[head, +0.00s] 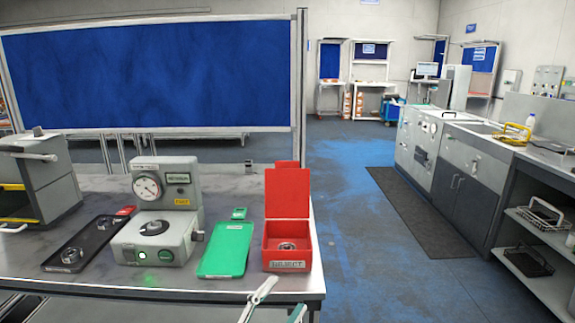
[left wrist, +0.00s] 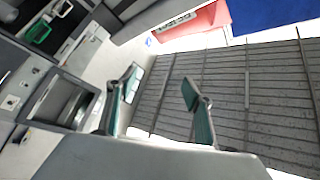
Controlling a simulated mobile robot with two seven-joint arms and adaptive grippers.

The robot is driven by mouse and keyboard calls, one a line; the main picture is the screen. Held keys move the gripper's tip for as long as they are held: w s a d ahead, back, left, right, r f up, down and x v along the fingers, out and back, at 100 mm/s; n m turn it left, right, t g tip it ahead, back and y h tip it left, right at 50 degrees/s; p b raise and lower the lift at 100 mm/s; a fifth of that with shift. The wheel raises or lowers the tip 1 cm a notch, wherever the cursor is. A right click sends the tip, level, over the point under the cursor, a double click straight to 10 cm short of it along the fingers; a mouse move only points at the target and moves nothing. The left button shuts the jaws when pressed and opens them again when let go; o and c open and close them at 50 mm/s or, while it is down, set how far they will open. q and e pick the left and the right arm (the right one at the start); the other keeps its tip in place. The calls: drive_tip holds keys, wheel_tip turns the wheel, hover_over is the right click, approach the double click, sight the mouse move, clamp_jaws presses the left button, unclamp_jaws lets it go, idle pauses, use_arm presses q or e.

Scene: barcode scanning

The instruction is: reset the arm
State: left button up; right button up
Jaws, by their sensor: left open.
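My left gripper (head: 280,302) shows at the bottom edge of the head view, in front of the table's near right corner. Its two fingers are apart with nothing between them. In the left wrist view the same open fingers (left wrist: 162,88) stand over a slatted dark surface. My right gripper is in neither view.
On the table (head: 97,277), a black tray (head: 95,240) with a metal part, a gauge device (head: 155,230) lit green, a green tray (head: 225,250) and an open red box (head: 288,200) holding a round metal part stand behind the gripper.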

use_arm(q)
drive_tip(key=s+a+f+n+g+y, duration=0.2)
drive_tip(key=s+a+f+n+y, duration=0.3)
drive_tip(key=f, duration=0.5)
drive_tip(key=s+a+f+n+g+y, duration=0.15)
drive_tip(key=a+f+n, duration=0.35)
drive_tip(key=f, duration=0.5)
drive_tip(key=s+a+f+n+g+y, duration=0.1)
drive_tip(key=s+a+f+g+y, duration=0.1)
drive_tip(key=s+a+f, duration=0.2)
drive_tip(key=s+a+f+n+g+y+p, duration=0.1)
drive_tip(key=s+a+f+n, duration=0.1)
drive_tip(key=s+a+f, duration=0.3)
drive_tip(key=s+f, duration=0.3)
drive_tip(key=s, duration=0.1)
drive_tip(key=shift+s+g+y, duration=0.25)
drive_tip(key=shift+g+y, duration=0.1)
drive_tip(key=shift+f, duration=0.1)
